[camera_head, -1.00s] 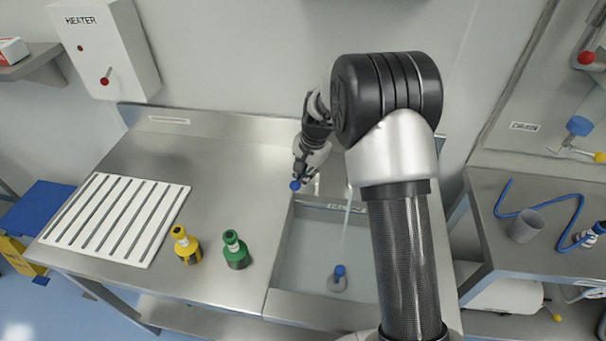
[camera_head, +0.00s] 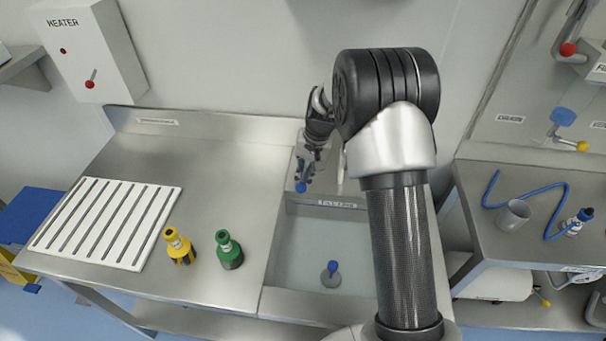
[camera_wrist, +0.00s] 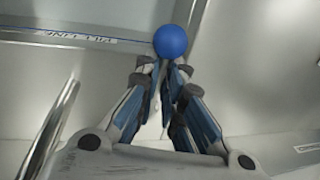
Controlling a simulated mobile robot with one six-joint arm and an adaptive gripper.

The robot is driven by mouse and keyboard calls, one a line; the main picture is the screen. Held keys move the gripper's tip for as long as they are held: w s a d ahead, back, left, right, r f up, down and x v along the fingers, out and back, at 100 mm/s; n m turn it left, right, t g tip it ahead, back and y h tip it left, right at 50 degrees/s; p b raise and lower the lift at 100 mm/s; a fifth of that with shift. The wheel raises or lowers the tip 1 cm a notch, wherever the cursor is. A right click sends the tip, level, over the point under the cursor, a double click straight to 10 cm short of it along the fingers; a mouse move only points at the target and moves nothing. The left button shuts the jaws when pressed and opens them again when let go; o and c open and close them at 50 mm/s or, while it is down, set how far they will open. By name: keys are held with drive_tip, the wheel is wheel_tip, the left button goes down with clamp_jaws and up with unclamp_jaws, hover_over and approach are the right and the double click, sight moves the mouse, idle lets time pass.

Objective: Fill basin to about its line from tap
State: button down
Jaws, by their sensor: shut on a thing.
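My gripper (camera_head: 304,174) is shut on the blue ball knob (camera_head: 301,187) of the tap, behind the basin's back left corner. In the wrist view the knob (camera_wrist: 171,41) sits at the fingertips of my gripper (camera_wrist: 168,68). The steel basin (camera_head: 290,245) has a line label (camera_head: 340,203) on its back wall; the label and its blue line (camera_wrist: 68,35) also show in the wrist view. No stream shows below the tap spout (camera_head: 341,168). A blue-topped plug (camera_head: 332,270) stands in the basin. The exact water level is hard to tell.
A yellow bottle (camera_head: 179,246) and a green bottle (camera_head: 229,250) stand on the counter left of the basin. A white slotted rack (camera_head: 105,222) lies farther left. A grey cup (camera_head: 513,215) and blue hose (camera_head: 540,208) are on the right bench. My arm covers the basin's right side.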

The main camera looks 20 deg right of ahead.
drive_tip(key=shift+s+a+f, duration=0.2)
drive_tip(key=shift+s+f, duration=0.05)
drive_tip(key=shift+s, duration=0.15)
drive_tip(key=c, duration=1.7)
unclamp_jaws()
drive_tip(key=shift+r, duration=0.15)
drive_tip(key=shift+w, duration=0.1)
drive_tip(key=shift+d+r, duration=0.2)
drive_tip(key=shift+r, duration=0.3)
wheel_tip(320, 180, up, 11)
drive_tip(key=s+d, duration=0.1)
drive_tip(key=shift+d, duration=0.4)
drive_tip(key=shift+f, duration=0.1)
